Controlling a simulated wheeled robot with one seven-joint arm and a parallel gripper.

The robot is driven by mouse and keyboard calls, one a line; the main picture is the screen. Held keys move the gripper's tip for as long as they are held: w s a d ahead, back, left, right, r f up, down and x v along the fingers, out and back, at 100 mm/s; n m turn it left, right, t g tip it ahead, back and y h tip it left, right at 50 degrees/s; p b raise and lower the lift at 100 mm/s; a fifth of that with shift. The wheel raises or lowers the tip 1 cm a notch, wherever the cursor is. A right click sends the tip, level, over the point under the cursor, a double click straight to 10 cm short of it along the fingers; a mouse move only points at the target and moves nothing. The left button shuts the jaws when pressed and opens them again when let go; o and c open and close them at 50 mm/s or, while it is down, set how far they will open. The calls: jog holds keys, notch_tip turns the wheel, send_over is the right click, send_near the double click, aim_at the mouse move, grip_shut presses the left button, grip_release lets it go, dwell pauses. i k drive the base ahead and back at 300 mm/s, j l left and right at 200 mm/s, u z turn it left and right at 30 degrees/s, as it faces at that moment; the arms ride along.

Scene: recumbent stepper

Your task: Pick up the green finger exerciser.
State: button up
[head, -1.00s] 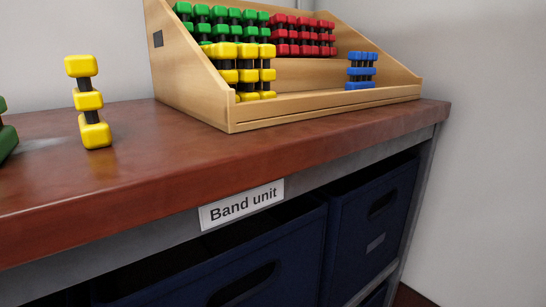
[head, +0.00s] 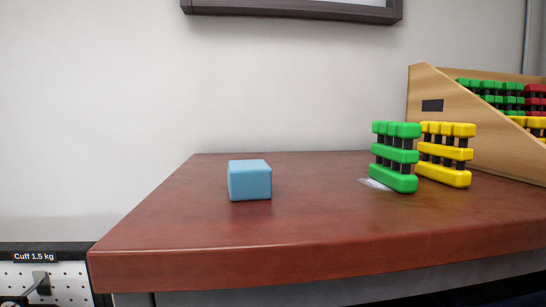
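A green finger exerciser (head: 397,158) stands upright on the reddish-brown wooden top (head: 300,230), right of the picture's middle. It has three green bars joined by several black posts. A yellow finger exerciser (head: 446,154) stands close beside it on the right, partly covered by it. I cannot tell whether the two touch. More green exercisers (head: 495,90) sit in the wooden rack (head: 450,118) at the right. My gripper is not in view.
A light blue block (head: 249,180) lies on the top to the left, apart from the exercisers. The surface between them is clear. A pegboard (head: 25,275) labelled "Cuff 1.5 kg" is at the lower left. A dark frame (head: 300,15) hangs on the wall.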

aim_at(402, 182)
jog(key=u, duration=0.15)
jog(key=k+j, duration=0.2)
jog(key=j, duration=0.15)
jog(key=k+j, duration=0.2)
jog(key=j, duration=0.15)
jog(key=k+j, duration=0.25)
jog(key=j+u, duration=0.05)
